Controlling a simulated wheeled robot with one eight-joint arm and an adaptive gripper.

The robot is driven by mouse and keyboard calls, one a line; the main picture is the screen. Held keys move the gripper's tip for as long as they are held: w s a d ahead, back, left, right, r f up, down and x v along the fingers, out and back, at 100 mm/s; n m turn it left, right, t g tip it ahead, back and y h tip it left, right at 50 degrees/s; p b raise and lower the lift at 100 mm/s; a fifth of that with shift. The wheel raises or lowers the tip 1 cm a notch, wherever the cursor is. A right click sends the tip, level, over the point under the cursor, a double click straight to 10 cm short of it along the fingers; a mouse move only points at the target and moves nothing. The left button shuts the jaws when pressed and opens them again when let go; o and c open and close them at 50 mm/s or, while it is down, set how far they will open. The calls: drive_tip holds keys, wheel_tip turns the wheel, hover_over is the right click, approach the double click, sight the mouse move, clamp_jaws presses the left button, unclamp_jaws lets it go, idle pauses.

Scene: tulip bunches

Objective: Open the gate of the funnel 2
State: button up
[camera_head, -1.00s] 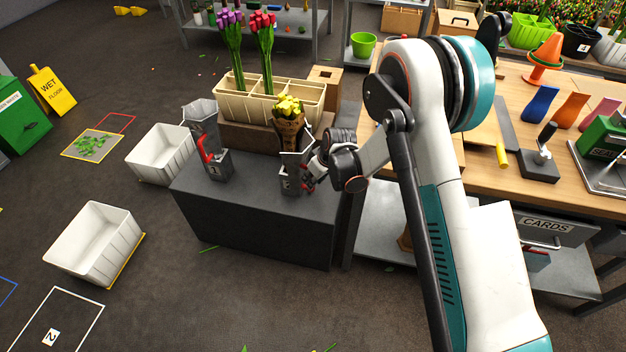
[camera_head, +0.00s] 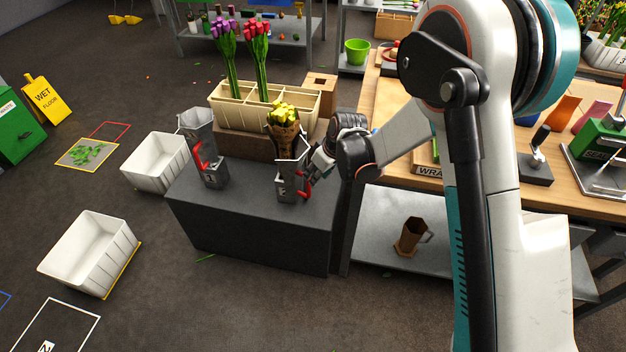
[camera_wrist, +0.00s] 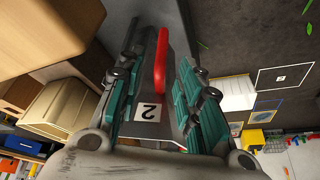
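Funnel 2 (camera_head: 289,187) is a grey metal funnel standing upright on a dark grey block. It holds yellow tulips (camera_head: 284,115) in a brown wrap. Its red gate handle (camera_head: 307,188) is on its right side, facing my gripper (camera_head: 314,172). In the wrist view the number plate "2" (camera_wrist: 150,107) and the red handle (camera_wrist: 161,60) show between the two teal-padded fingers of my gripper (camera_wrist: 155,88). The fingers are apart, with gaps on both sides of the handle. The funnel's outlet is hidden from me.
Funnel 1 (camera_head: 198,125), also with a red handle, stands to the left on the dark block (camera_head: 250,228). Behind is a cream divided box (camera_head: 225,105) with purple and red tulips. White bins (camera_head: 92,250) stand on the floor at left. A wooden worktable (camera_head: 405,178) is at right.

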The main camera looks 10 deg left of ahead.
drive_tip(key=shift+v, duration=1.3)
drive_tip(key=shift+c, duration=0.3)
